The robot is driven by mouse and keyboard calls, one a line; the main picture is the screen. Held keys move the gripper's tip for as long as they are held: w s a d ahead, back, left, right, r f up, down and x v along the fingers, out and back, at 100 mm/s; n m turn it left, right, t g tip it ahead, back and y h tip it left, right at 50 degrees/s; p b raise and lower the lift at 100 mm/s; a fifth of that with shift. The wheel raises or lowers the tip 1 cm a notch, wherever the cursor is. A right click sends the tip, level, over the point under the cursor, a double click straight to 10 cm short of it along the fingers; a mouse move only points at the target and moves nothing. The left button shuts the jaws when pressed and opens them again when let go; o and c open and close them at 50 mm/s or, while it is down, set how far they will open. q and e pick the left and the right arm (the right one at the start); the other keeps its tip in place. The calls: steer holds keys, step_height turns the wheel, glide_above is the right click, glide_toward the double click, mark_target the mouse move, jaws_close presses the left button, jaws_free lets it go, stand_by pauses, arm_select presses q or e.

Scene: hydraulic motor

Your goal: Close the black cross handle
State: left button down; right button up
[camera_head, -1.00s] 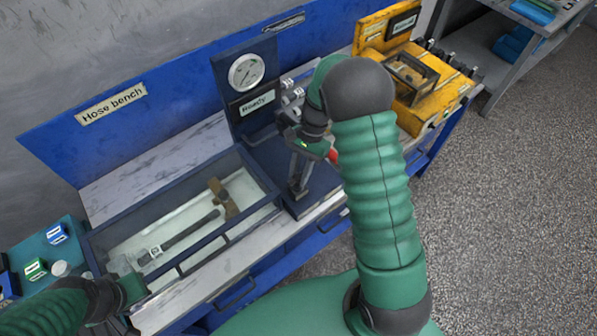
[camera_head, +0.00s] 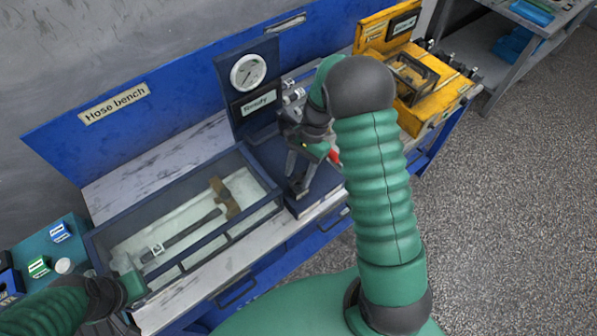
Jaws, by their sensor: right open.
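My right gripper (camera_head: 299,184) points down over the dark blue stand with the gauge. Its two fingers are spread apart, and I see nothing held between them. A small red part (camera_head: 333,157) shows beside my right wrist, partly covered by my arm. I cannot clearly make out the black cross handle; it may be hidden behind my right gripper or arm. My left gripper (camera_head: 126,263) is at the left end of the clear-covered tray, and its fingers are too unclear to read.
The blue-framed tray (camera_head: 260,170) holds a hose with fittings. A round gauge (camera_head: 248,72) and a "Ready" sign (camera_head: 258,102) stand behind it, near metal fittings (camera_head: 293,96). A yellow unit (camera_head: 437,95) is to the right. Small blue and green blocks (camera_head: 39,266) lie at far left.

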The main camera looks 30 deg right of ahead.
steer(key=shift+w+d+r, duration=0.1)
steer(key=shift+d+r, duration=0.1)
steer(key=shift+r, duration=0.05)
steer(key=v, duration=1.6)
steer(key=shift+b, duration=0.45)
steer(key=shift+a+r, duration=0.1)
steer(key=shift+r, duration=0.05)
steer(key=s+a+f+n+t+h, duration=0.4)
steer(key=s+a+f+n, duration=0.5)
steer(key=s+a+n, duration=0.3)
steer(key=shift+a+f+n, duration=0.25)
steer(key=shift+a+n, duration=0.65)
steer(key=shift+n, duration=0.2)
